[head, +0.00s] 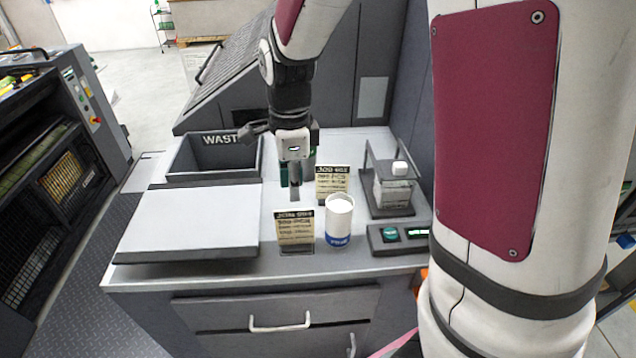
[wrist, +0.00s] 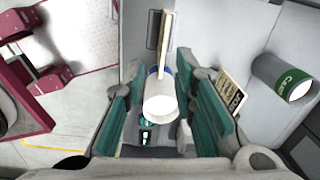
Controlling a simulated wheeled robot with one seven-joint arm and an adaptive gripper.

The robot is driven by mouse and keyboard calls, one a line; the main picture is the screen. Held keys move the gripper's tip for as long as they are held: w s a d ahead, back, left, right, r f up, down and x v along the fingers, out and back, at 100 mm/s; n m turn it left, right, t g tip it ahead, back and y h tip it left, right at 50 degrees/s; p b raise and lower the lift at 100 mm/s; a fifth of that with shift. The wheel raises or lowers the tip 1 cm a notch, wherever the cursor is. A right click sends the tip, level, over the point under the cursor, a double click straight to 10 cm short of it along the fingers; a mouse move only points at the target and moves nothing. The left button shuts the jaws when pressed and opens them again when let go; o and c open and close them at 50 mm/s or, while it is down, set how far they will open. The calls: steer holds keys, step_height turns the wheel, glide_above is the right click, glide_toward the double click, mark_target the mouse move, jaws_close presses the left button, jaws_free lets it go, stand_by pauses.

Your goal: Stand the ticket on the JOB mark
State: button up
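Two cream tickets with dark headers stand upright on the grey worktop. The front ticket (head: 295,228) is left of a white cup with a blue band (head: 339,222); the back ticket (head: 332,184) is behind that cup. My gripper (head: 294,190) hangs above and behind the front ticket, left of the back one. In the wrist view its teal fingers (wrist: 160,105) are apart and empty. The blue-banded cup (wrist: 160,102) shows below, between them, with the front ticket (wrist: 165,42) nearly edge-on and the back ticket (wrist: 232,92) beside the right finger. I cannot make out a JOB mark.
A WASTE bin (head: 212,158) and a pale flat board (head: 190,222) are at left.

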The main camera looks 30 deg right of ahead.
steer(key=s+r+n+t, duration=0.5)
steer(key=s+r+n, duration=1)
steer(key=s+n, duration=0.3)
steer(key=n, duration=0.3)
steer(key=shift+r, duration=0.2)
